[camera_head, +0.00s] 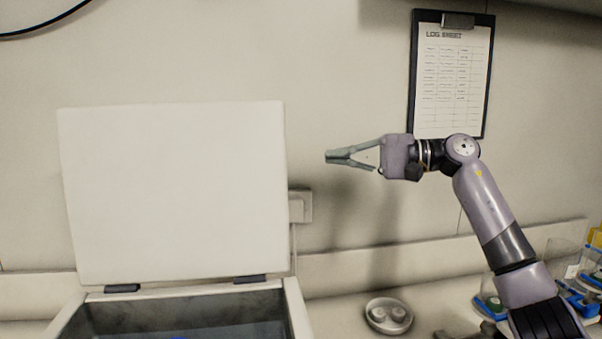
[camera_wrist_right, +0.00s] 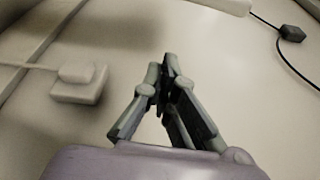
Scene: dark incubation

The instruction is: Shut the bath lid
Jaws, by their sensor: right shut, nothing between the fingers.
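The bath lid (camera_head: 172,190) is a large pale panel standing upright, open, on two dark hinges at the back of the bath (camera_head: 299,312). The bath's dark inside shows below it, with a small bit of blue at the bottom edge. My right gripper (camera_head: 328,157) is shut and empty, to the right of the lid's upper right edge and apart from it, pointing left. In the right wrist view its fingertips (camera_wrist_right: 167,62) meet with nothing between them. My left gripper is not in view.
A clipboard log sheet (camera_head: 451,80) hangs on the wall behind my right arm. A wall socket (camera_head: 301,206) is beside the lid. A small round dish (camera_head: 388,316) sits on the counter right of the bath. Blue-edged items (camera_head: 578,301) stand at the far right.

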